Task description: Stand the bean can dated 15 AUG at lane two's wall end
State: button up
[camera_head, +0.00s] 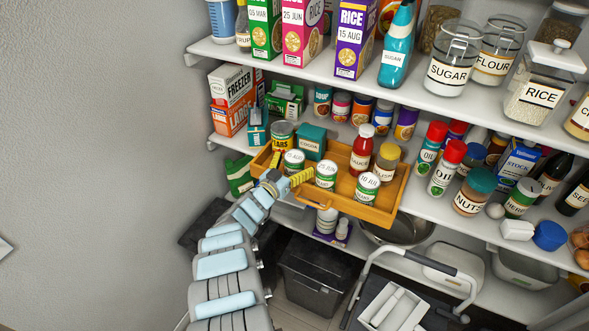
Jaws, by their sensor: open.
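A wooden pull-out tray (345,204) projects from the middle shelf. Three white-and-green cans with dates on their lids stand upright in it: a left can (294,168), a middle can (326,182) and a right can (367,192). My gripper (285,182) has yellow fingers, open and empty, at the tray's front left, just in front of the left can. The arm partly hides the tray's left front. Lane markings are not clear.
The tray also holds a yellow-labelled can (282,136), a teal cocoa box (311,143), a red sauce bottle (362,150) and a yellow-lidded jar (386,160). The upper shelf (330,78) overhangs behind. Oil bottles (446,168) stand right. A dark bin (318,278) and step stool (395,305) are below.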

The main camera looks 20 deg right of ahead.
jog(key=c, duration=1.4)
jog(key=shift+o, duration=0.2)
jog(key=shift+r+p, duration=0.8)
jog(key=shift+r, duration=4.2)
jog(key=shift+a+r, duration=0.1)
